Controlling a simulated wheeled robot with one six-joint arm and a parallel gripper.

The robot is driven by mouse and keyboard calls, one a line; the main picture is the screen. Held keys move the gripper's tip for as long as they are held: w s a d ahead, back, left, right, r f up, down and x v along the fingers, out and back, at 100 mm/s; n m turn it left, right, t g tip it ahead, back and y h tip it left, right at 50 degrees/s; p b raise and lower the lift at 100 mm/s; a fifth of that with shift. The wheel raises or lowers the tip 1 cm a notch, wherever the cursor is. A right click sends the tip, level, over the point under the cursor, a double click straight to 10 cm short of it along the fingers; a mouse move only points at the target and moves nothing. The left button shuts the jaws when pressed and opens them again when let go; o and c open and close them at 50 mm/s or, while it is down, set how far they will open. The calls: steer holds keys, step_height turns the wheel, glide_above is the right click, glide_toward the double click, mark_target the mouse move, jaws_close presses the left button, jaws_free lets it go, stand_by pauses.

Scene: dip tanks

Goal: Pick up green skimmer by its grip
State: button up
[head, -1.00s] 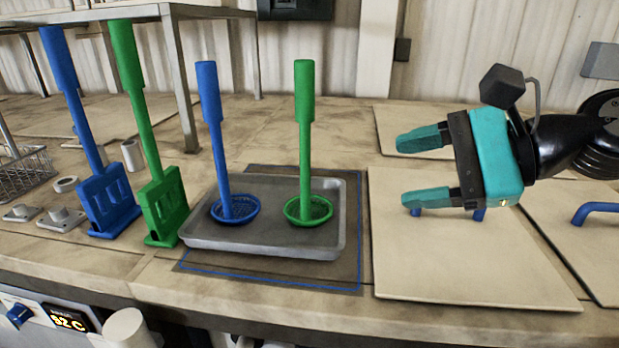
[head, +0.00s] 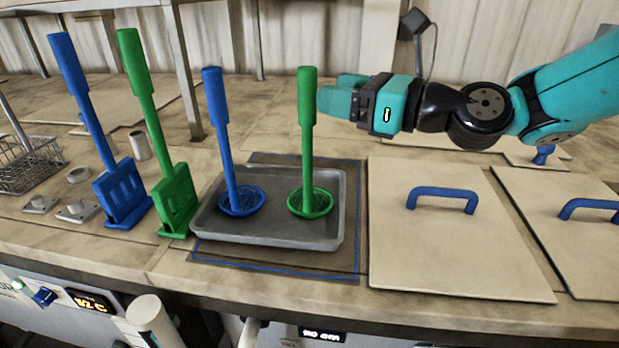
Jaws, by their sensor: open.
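The green skimmer (head: 307,145) stands upright with its round mesh bowl (head: 310,203) in a grey metal tray (head: 270,239). Its thick grip (head: 307,95) is at the top. My gripper (head: 335,93) is open and level with the grip, just to its right in the picture. The fingers point left and nearly overlap each other in this view. I cannot tell the depth between them and the grip. A blue skimmer (head: 226,150) stands in the same tray, to the left of the green one.
Blue (head: 97,140) and green (head: 155,140) slotted tools stand tilted left of the tray. A wire basket (head: 28,165) is at far left. Right of the tray lie flat lids (head: 455,255) with blue handles (head: 442,192). A metal stand (head: 183,70) is behind.

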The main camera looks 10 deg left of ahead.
mark_target(305, 91)
steer(key=shift+f+p+x, duration=0.15)
steer(key=shift+p+x, duration=0.55)
steer(key=shift+x, duration=0.8)
steer(key=shift+f+p+x, duration=0.2)
steer(key=shift+p+x, duration=0.5)
steer(key=shift+x, duration=0.8)
jaws_close()
